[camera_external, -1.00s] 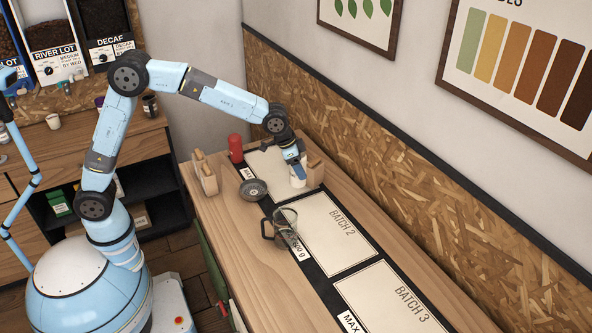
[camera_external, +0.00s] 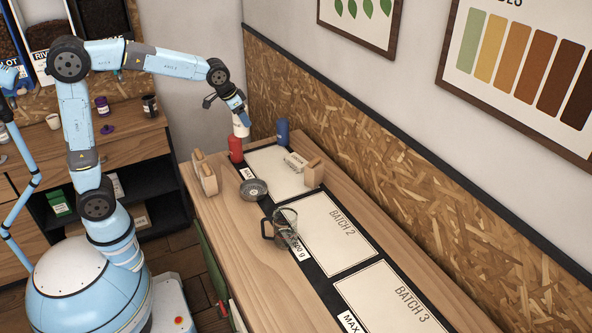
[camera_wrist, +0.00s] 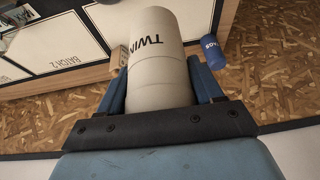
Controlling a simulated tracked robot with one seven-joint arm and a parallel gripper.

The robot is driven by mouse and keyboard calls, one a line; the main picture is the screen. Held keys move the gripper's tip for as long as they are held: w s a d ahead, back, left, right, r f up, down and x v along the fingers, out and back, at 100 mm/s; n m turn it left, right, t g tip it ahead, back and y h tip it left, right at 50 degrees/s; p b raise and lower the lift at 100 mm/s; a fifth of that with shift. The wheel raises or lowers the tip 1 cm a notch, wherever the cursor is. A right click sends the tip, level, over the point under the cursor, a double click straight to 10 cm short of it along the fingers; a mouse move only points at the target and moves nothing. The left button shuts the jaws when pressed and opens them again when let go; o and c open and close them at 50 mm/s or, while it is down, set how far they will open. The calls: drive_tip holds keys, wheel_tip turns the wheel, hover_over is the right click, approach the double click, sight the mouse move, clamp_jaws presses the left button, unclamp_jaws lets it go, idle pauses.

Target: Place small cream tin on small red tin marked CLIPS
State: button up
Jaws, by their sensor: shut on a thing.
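The small cream tin (camera_wrist: 158,45), lettered TWIN in the part I can read, fills the middle of the wrist view between the two fingers. My gripper (camera_external: 239,113) is shut on it. In the external view the cream tin (camera_external: 241,129) shows below the fingers, just above the top of the red tin (camera_external: 236,149). I cannot tell whether the two tins touch. The red tin stands upright at the far left end of the wooden bench; its lettering is not readable. It does not show in the wrist view, where the cream tin covers the middle.
A blue tin (camera_external: 282,132) stands to the right, near the wall. A pale labelled block (camera_external: 295,162) and a wooden holder (camera_external: 314,172) are nearby. Another wooden holder (camera_external: 205,173), a dark round dish (camera_external: 254,190) and a glass jug (camera_external: 283,226) are nearer. The front bench is clear.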

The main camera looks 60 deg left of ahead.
drive_tip(key=s+a+r+n+y, duration=0.1)
drive_tip(key=s+a+r+n, duration=0.25)
drive_tip(key=s+a, duration=0.85)
drive_tip(key=shift+w+a+f, duration=0.45)
drive_tip(key=shift+w+f, duration=1.75)
drive_tip(key=shift+w+a+f, duration=0.5)
drive_tip(key=shift+w+f, duration=1.65)
drive_tip(key=shift+w, duration=0.05)
drive_tip(key=shift+w+a+f, duration=0.45)
drive_tip(key=shift+w+f, duration=1.75)
drive_tip(key=o, duration=1.2)
drive_tip(key=shift+f, duration=0.15)
drive_tip(key=shift+o, duration=0.2)
